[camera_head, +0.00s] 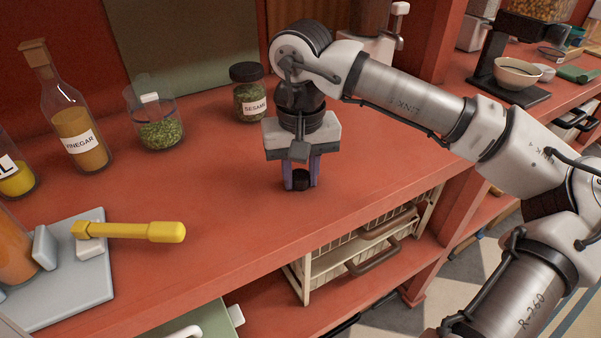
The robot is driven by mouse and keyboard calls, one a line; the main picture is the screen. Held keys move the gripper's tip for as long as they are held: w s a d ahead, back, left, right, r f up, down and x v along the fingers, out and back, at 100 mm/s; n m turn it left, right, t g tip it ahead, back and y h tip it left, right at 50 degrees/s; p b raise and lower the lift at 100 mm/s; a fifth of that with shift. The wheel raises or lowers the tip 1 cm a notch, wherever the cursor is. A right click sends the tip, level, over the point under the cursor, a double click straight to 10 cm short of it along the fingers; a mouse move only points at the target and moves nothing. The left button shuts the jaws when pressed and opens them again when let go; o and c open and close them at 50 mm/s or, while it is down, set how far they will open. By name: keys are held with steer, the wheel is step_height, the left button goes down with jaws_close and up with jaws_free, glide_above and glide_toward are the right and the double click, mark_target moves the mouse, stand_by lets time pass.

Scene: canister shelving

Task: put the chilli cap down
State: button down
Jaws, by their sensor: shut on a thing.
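The chilli cap (301,180) is a small dark round lid between the fingertips of my gripper (301,178). My gripper points straight down over the red counter and is shut on the cap. The cap is at or very close to the counter top; I cannot tell whether it touches. The fingers hide its sides.
A dark-capped sesame jar (250,103) stands behind my gripper. A yellow-handled device (130,231) lies front left. The red counter (225,195) is clear around my gripper.

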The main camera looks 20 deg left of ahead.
mark_target(301, 177)
steer(key=c, duration=1.1)
jaws_free()
steer(key=shift+s+d+f, duration=0.1)
steer(key=shift+s+f, duration=0.1)
steer(key=shift+f, duration=0.45)
steer(key=shift+r, duration=0.1)
steer(key=shift+r+p, duration=0.3)
step_height(301, 177, up, 13)
steer(key=shift+w+p, duration=0.2)
steer(key=shift+p, duration=0.15)
steer(key=shift+f, duration=0.15)
